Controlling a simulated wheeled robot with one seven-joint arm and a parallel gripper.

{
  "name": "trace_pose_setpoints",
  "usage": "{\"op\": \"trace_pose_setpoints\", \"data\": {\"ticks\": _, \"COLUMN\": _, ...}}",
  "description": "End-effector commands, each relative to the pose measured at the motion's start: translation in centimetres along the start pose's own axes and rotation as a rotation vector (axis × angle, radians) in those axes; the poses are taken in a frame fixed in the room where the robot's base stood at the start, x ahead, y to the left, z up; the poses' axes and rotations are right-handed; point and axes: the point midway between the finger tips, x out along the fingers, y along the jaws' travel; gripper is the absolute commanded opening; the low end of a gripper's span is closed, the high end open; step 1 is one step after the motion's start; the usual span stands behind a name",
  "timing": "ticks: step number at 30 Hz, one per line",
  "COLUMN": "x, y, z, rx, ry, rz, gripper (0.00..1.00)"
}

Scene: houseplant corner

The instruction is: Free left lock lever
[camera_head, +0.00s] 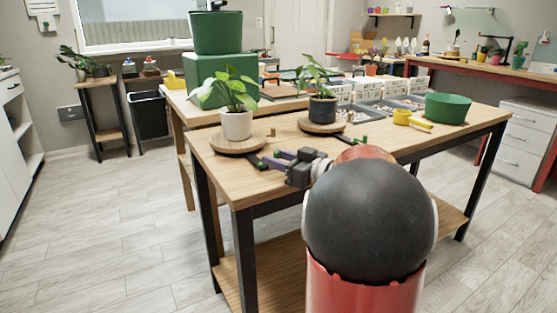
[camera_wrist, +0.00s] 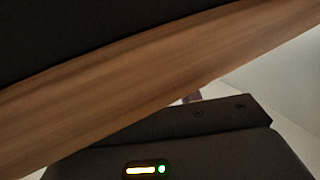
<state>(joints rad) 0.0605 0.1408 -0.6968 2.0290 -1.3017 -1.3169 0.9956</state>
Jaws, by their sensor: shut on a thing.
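The left round wooden turntable (camera_head: 222,147) bears a white pot (camera_head: 237,125) with a leafy plant, near the front left of the wooden table. The left lock lever (camera_head: 277,153) shows as a small green bit at its right front, mostly hidden by my fingers. My gripper (camera_head: 270,160), with purplish fingers, reaches in from the right at table height and is shut on the lever. In the wrist view, a brown wooden edge (camera_wrist: 130,95) crosses diagonally; the lever cannot be made out there.
A second turntable (camera_head: 307,128) with a dark pot (camera_head: 322,109) stands right of it, with another green lever (camera_head: 363,139). Grey trays (camera_head: 375,108) lie behind. The table's front right is bare.

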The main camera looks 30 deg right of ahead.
Motion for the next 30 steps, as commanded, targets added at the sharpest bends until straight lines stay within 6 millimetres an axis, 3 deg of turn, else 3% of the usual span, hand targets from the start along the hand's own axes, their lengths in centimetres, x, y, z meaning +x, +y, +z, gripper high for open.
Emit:
{"op": "trace_pose_setpoints", "data": {"ticks": 19, "x": 0.47, "y": 0.15, "z": -0.37, "rx": -0.005, "ry": 0.007, "rz": -0.059, "gripper": 0.12}}
{"op": "trace_pose_setpoints", "data": {"ticks": 20, "x": 0.47, "y": 0.15, "z": -0.38, "rx": -0.005, "ry": 0.007, "rz": -0.059, "gripper": 0.37}}
{"op": "trace_pose_setpoints", "data": {"ticks": 24, "x": 0.41, "y": 0.14, "z": -0.28, "rx": -0.004, "ry": 0.005, "rz": -0.060, "gripper": 0.56}}
{"op": "trace_pose_setpoints", "data": {"ticks": 30, "x": 0.29, "y": 0.17, "z": -0.18, "rx": -0.003, "ry": 0.003, "rz": -0.058, "gripper": 0.58}}
